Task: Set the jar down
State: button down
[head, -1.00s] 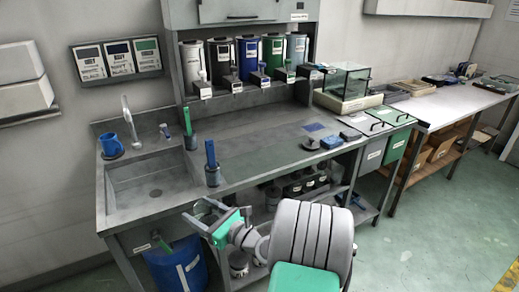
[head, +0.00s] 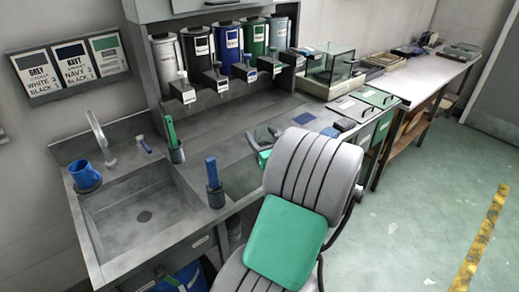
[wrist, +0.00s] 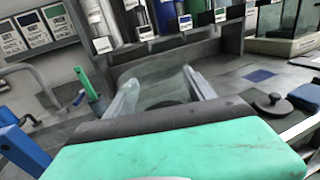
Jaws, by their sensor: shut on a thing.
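The jar (wrist: 163,76) looks like clear, greyish glass in the wrist view. It sits between the two fingers of my gripper (wrist: 162,92), which is shut on it. Counter shows through the glass, so its outline is faint, and I cannot tell whether its base touches the counter. In the head view my gripper is mostly hidden behind my own arm, with a bit of green showing. A dark round lid with a knob (wrist: 270,102) lies on the counter right of the jar in the wrist view.
The sink (head: 145,212) is at left, with a blue mug (head: 85,174) on its rim. Brushes stand in holders (head: 215,194) beside it. Several labelled canisters (head: 228,50) line the back. A blue patch (head: 304,118) and a glass case (head: 330,68) are at right.

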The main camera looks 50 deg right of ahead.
jog(key=w+d+f, duration=0.1)
jog(key=f, duration=0.1)
jog(key=w+d+f, duration=0.3)
jog(key=d+f, duration=0.1)
jog(key=shift+w+f+b, duration=0.25)
jog(key=shift+w+b, duration=0.05)
jog(key=shift+w, duration=0.1)
notch_tip(320, 180, down, 3)
jog(key=shift+w+d+f, duration=0.1)
jog(key=shift+f, duration=0.1)
jog(key=shift+r, duration=0.1)
jog(key=shift+c, duration=1.6)
grip_release()
jog(key=shift+f, duration=0.25)
jog(key=shift+r, duration=0.1)
jog(key=shift+s, duration=0.25)
jog(key=b+v, duration=0.1)
jog(key=v, duration=1)
jog(key=shift+s+a, duration=0.3)
